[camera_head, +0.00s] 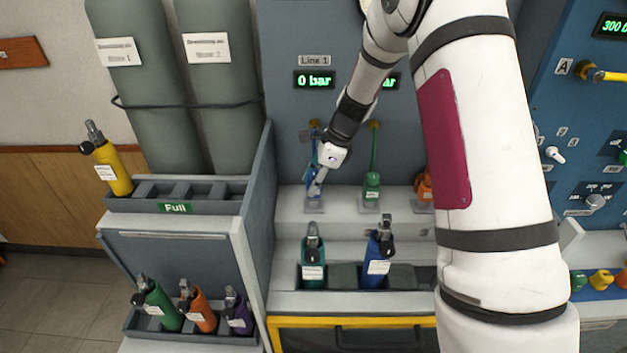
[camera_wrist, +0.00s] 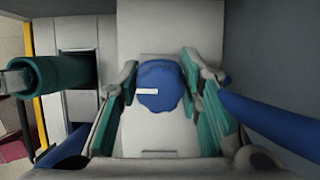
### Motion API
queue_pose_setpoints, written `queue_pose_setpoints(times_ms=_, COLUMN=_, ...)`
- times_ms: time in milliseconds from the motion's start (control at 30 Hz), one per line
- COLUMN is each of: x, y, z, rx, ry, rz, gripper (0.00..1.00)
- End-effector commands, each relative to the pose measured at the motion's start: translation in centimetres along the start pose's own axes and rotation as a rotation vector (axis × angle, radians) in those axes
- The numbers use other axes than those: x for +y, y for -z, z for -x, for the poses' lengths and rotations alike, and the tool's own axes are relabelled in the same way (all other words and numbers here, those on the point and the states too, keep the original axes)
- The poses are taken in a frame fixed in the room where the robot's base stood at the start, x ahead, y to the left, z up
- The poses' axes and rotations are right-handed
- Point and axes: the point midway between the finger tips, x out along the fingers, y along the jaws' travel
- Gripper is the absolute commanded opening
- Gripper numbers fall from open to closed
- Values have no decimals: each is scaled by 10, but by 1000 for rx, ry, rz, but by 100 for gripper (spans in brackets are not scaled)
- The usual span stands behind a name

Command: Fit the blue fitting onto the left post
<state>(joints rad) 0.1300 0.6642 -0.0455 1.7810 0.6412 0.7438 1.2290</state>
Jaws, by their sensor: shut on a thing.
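The blue fitting (camera_wrist: 160,88) is a round knob with a small white label, seen from above between the two fingers of my gripper (camera_wrist: 160,76) in the wrist view. My gripper (camera_head: 317,184) is shut on it over the left place of the bench ledge. The blue fitting (camera_head: 312,192) is partly covered by my fingers in the head view. A blue hose (camera_wrist: 268,122) runs off to the right in the wrist view. The left post itself is hidden under the fitting, so I cannot tell whether the fitting is seated on it.
A green fitting (camera_head: 372,190) with its green hose stands right of my gripper, and an orange fitting (camera_head: 424,188) farther right. In front, a teal bottle (camera_head: 312,262) and a blue bottle (camera_head: 378,262) stand in a rack. A side wall (camera_head: 258,200) rises to the left.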

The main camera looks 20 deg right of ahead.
Motion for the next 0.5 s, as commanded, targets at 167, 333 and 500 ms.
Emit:
queue_pose_setpoints(times_ms=167, x=0, y=1, z=-2, rx=-1, ry=0, rz=0, gripper=0)
queue_pose_setpoints(times_ms=333, x=0, y=2, z=-5, rx=0, ry=0, rz=1, gripper=0)
queue_pose_setpoints(times_ms=500, x=0, y=3, z=-7, rx=0, ry=0, rz=1, gripper=0)
